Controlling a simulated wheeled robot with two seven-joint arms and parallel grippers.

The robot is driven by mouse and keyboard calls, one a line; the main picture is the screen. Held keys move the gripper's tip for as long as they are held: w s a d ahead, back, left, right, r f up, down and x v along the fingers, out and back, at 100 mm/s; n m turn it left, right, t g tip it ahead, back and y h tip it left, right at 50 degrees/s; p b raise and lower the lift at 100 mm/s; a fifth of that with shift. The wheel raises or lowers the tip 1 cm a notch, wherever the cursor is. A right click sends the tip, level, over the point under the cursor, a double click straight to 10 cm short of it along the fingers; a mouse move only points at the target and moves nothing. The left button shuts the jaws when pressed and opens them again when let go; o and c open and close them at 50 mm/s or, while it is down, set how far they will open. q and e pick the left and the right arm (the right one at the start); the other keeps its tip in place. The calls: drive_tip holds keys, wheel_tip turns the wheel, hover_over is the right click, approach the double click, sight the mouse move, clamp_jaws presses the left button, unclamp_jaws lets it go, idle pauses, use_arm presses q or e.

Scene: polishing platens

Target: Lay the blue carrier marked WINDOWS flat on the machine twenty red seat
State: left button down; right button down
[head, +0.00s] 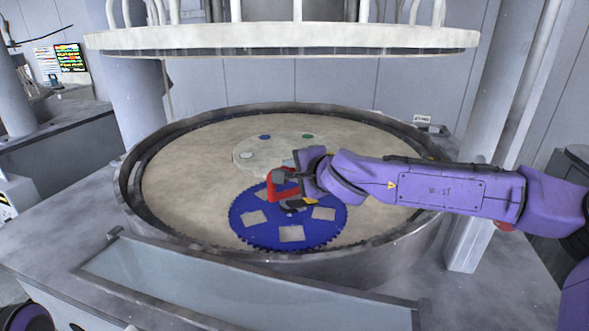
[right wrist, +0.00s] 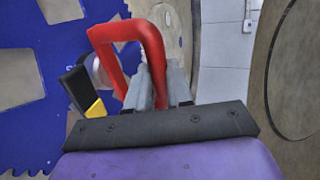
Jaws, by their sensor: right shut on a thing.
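The blue carrier (head: 266,231), a toothed disc with square windows, is over the near part of the pale round platen (head: 185,185). Its face looks roughly level; I cannot tell whether it touches the platen. My right gripper (head: 291,180) is above the carrier's far part, shut on a red handle (head: 279,193). In the right wrist view the red handle (right wrist: 107,65) rises between the fingers, with the carrier (right wrist: 32,132) at left. A black and yellow piece (right wrist: 90,100) is beside the handle. No red seat mark is visible, and no lettering is readable. My left gripper is out of view.
A small pale disc (head: 250,157) with coloured spots lies at the platen's middle. A raised rim (head: 130,205) surrounds the platen. A large upper plate (head: 280,38) hangs above it. A glassy panel (head: 220,285) is in front. The platen's left side is clear.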

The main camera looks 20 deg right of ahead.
drive_tip(key=c, duration=0.9)
unclamp_jaws()
drive_tip(key=shift+s, duration=0.1)
drive_tip(key=shift+c, duration=0.2)
drive_tip(key=shift+f, duration=0.25)
drive_tip(key=b+v, duration=0.1)
drive_tip(key=v, duration=0.9)
drive_tip(key=shift+s+r, duration=0.25)
drive_tip(key=shift+s, duration=0.1)
